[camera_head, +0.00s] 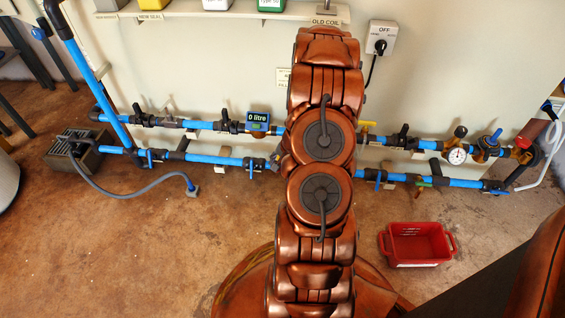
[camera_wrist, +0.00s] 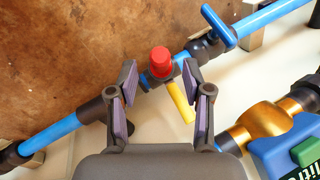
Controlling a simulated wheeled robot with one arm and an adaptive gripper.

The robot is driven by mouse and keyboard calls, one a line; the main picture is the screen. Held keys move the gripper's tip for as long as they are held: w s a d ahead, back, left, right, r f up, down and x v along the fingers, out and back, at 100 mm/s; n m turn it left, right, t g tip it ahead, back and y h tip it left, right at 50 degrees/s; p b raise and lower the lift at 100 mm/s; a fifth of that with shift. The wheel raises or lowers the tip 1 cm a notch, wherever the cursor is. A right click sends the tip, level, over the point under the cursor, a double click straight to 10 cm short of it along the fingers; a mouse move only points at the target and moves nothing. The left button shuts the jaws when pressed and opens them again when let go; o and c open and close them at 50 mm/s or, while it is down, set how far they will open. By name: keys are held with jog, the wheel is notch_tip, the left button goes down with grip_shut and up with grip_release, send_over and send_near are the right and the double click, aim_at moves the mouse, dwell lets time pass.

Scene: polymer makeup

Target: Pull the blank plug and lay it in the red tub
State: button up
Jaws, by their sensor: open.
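A red round-topped plug (camera_wrist: 161,61), which looks like the blank plug, sits in a dark fitting on the lower blue pipe in the wrist view. A yellow lever (camera_wrist: 180,101) sticks out just below it. My gripper (camera_wrist: 160,78) is open and empty, with one finger to the left of the plug and one to the right; I cannot tell whether either touches it. In the head view my arm hides the plug and most or all of the gripper. The red tub (camera_head: 417,263) stands on the floor at the right and looks empty.
Two blue pipe runs (camera_head: 215,158) follow the pale wall, with valves, a litre meter (camera_head: 258,122) and a pressure gauge (camera_head: 457,156). A grey hose (camera_head: 140,190) lies at the left. Brown floor (camera_head: 140,260) is open in front. A blue-handled valve (camera_wrist: 219,27) is near the plug.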

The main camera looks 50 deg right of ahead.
jog(key=shift+b+x, duration=0.6)
jog(key=shift+x, duration=1.2)
grip_shut()
